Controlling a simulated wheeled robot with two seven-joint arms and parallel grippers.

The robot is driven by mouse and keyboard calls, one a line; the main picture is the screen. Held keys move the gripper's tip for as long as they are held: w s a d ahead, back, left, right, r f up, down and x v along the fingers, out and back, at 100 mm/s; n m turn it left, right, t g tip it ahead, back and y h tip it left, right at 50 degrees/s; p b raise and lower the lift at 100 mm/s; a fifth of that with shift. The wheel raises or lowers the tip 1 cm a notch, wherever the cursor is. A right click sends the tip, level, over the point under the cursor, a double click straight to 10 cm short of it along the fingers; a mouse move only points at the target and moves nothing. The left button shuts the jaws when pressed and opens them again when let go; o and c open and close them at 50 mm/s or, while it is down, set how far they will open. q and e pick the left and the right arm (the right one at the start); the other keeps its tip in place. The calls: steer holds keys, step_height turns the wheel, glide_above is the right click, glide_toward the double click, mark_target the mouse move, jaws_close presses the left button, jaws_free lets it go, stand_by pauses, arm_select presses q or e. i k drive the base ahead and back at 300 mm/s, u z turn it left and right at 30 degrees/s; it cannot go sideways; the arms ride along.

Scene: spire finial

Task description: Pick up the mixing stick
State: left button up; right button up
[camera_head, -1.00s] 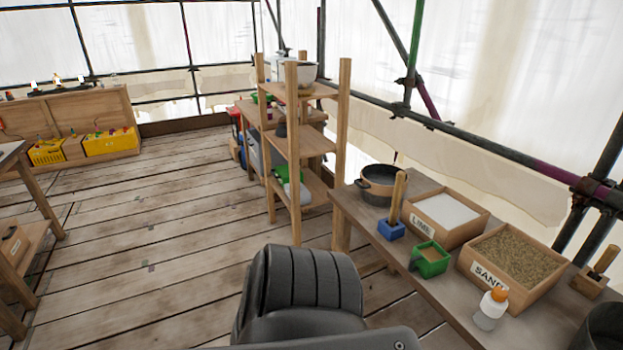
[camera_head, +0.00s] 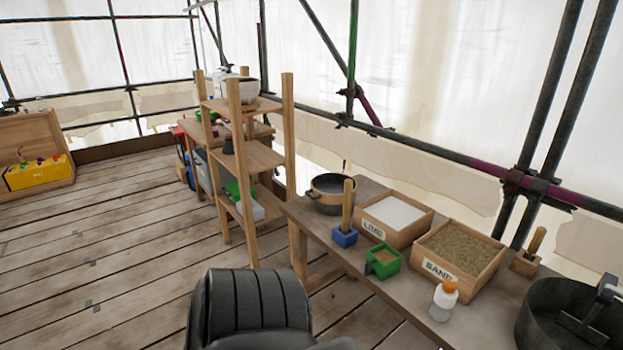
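A wooden stick (camera_head: 348,205) stands upright in a small blue block (camera_head: 345,236) on the workbench at the right. A second, shorter wooden stick or handle (camera_head: 537,240) leans in a wooden block (camera_head: 524,263) near the bench's far right side. I cannot tell which of the two is the mixing stick. Neither of my grippers is in view.
On the workbench (camera_head: 405,305) are a dark pot (camera_head: 334,196), a lime box (camera_head: 396,216), a sand box (camera_head: 462,251), a green container (camera_head: 383,262), a white bottle (camera_head: 444,303) and a dark round tub (camera_head: 545,325). A wooden shelf (camera_head: 250,155) stands behind. Floor (camera_head: 110,240) at left is clear.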

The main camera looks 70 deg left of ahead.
mark_target(348, 183)
steer(key=u, duration=2.95)
steer(key=i, duration=1.7)
steer(key=z, duration=2.95)
